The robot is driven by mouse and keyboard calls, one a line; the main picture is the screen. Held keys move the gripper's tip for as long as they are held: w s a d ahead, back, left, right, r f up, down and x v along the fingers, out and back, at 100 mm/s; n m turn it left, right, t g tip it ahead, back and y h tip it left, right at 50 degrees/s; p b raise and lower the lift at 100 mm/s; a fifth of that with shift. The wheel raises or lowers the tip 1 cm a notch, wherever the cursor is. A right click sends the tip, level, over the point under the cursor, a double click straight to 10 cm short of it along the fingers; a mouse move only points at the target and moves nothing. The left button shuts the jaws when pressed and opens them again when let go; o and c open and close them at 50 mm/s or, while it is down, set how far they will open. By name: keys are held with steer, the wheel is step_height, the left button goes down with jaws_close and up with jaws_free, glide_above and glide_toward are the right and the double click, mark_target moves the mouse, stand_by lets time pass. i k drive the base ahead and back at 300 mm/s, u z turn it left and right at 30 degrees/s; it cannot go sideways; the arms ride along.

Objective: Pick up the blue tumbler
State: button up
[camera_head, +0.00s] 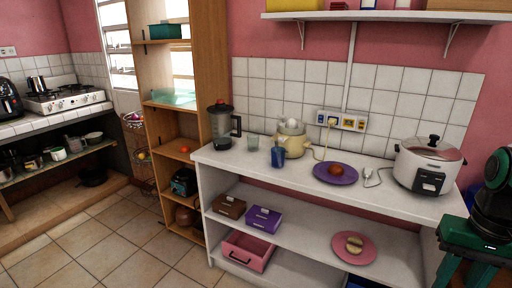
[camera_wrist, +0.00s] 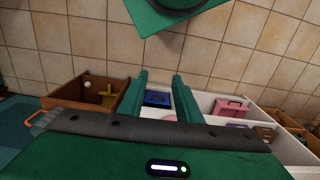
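The blue tumbler (camera_head: 278,156) stands upright on the white counter (camera_head: 226,158) in the head view, in front of the cream pot-shaped appliance (camera_head: 293,138). Something thin shows at its top, too small to tell. I cannot make out the tumbler in the wrist view. My gripper (camera_wrist: 159,80) shows in the wrist view as two green fingers set apart, with nothing between them. It is open and well away from the tumbler; my green arm is at the right edge of the head view.
A clear glass (camera_head: 253,142) and a blender (camera_head: 221,127) stand left of the tumbler. A purple plate (camera_head: 322,176) with a round reddish item and a rice cooker (camera_head: 428,165) are to its right. A white wall shelf (camera_head: 390,16) hangs above. Floor tiles (camera_head: 110,222) are clear at left.

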mark_target(277, 154)
steer(key=k, duration=1)
steer(key=z, duration=0.15)
steer(key=i, duration=1.55)
steer(key=u, duration=0.7)
